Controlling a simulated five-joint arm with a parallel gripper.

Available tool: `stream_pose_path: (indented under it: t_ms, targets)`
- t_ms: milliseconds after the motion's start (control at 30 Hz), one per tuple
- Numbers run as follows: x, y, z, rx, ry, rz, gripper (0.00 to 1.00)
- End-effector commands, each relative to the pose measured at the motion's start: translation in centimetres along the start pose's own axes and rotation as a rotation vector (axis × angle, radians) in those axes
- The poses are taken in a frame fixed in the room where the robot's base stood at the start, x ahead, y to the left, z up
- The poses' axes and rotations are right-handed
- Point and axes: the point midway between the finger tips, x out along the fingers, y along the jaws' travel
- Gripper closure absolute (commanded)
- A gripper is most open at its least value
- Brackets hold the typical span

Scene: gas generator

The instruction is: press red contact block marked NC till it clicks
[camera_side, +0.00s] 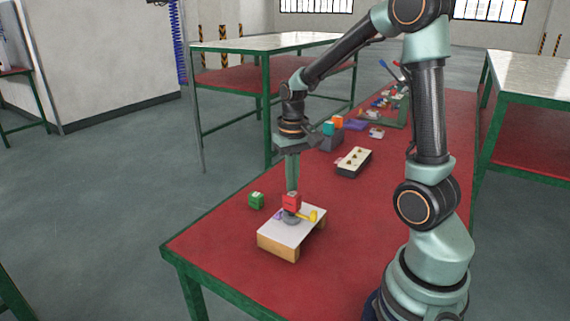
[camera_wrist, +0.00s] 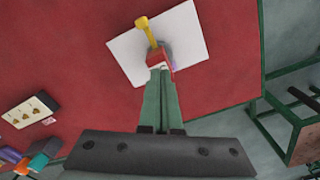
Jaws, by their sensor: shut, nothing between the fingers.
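The red contact block (camera_side: 292,202) sits on a grey round base on a white-topped wooden stand (camera_side: 280,241). In the wrist view the red block (camera_wrist: 155,59) shows just beyond my fingertips, partly covered by them. My gripper (camera_side: 292,190) is shut and empty, pointing down, with its tips at the top of the red block. I cannot tell whether they touch it. The NC marking is too small to read. A yellow piece (camera_side: 313,216) sticks out beside the block, and a small purple piece (camera_side: 278,215) is on its other side.
The red tabletop around the stand is mostly clear.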

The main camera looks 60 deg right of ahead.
Motion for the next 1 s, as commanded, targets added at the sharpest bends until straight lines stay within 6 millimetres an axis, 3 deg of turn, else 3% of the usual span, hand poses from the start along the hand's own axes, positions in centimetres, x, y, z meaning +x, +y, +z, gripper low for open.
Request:
stream_pose_path:
  t_ms: [600,1000]
  targets:
    - [1.1,0.0,0.0,0.000,-0.001,0.000,1.00]
    - [0.4,0.0,-0.1,0.000,0.001,0.000,1.00]
